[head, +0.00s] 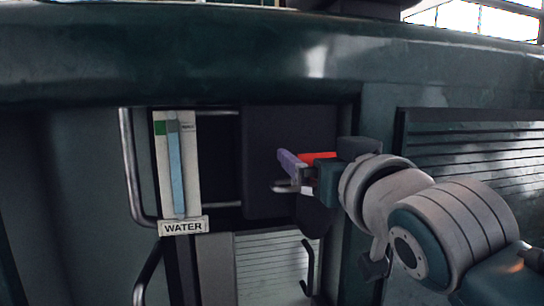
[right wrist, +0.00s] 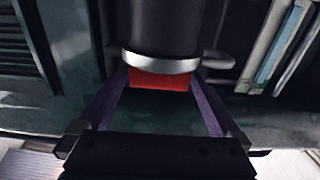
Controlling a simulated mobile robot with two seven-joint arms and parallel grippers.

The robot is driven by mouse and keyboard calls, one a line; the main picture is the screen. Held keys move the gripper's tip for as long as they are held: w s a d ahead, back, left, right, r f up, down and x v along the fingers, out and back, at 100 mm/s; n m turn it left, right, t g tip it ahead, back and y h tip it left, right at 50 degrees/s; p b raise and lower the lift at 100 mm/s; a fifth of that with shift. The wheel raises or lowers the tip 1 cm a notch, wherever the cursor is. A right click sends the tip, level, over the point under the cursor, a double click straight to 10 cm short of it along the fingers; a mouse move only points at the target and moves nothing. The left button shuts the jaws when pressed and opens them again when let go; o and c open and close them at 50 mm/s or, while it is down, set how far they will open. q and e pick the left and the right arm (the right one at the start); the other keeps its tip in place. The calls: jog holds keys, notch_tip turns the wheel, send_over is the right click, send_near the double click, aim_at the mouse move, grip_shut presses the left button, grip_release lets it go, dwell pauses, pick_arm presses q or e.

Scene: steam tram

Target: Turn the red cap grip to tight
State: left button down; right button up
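The red cap grip (head: 318,157) shows in the head view beside the dark panel, partly hidden by my right gripper (head: 288,168). In the right wrist view the red grip (right wrist: 160,81) is a flat red block under a silver ring (right wrist: 160,63) on a dark cylinder (right wrist: 165,25). My right gripper (right wrist: 160,85) has its purple fingers spread wide, one on each side of the red grip. I cannot tell whether either finger touches it. My left gripper is not in view.
A water gauge (head: 163,188) with a WATER label (head: 184,226) stands left of the grip, with a curved metal handrail (head: 130,175) beside it. A dark green ledge (head: 240,60) runs across the top. A louvred panel (head: 470,150) is behind my right arm.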

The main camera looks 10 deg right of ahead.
jog(key=shift+f, duration=0.1)
jog(key=shift+s, duration=0.3)
jog(key=s+b, duration=0.4)
jog(key=s, duration=0.5)
jog(key=shift+s, duration=0.15)
jog(key=shift+d, duration=0.1)
jog(key=s+d+f+g, duration=0.1)
jog(key=s+f+g, duration=0.35)
jog(key=f, duration=0.45)
jog(key=s+d+f+g, duration=0.1)
jog(key=s+f+g, duration=0.4)
jog(key=f, duration=0.4)
jog(key=s+d+f+n+g, duration=0.15)
jog(key=s+f+g, duration=0.45)
jog(key=s, duration=0.7)
notch_tip(320, 180, up, 12)
jog(key=t+p, duration=0.1)
jog(key=p, duration=1.1)
jog(key=shift+a+p, duration=0.15)
jog(key=shift+p, duration=0.25)
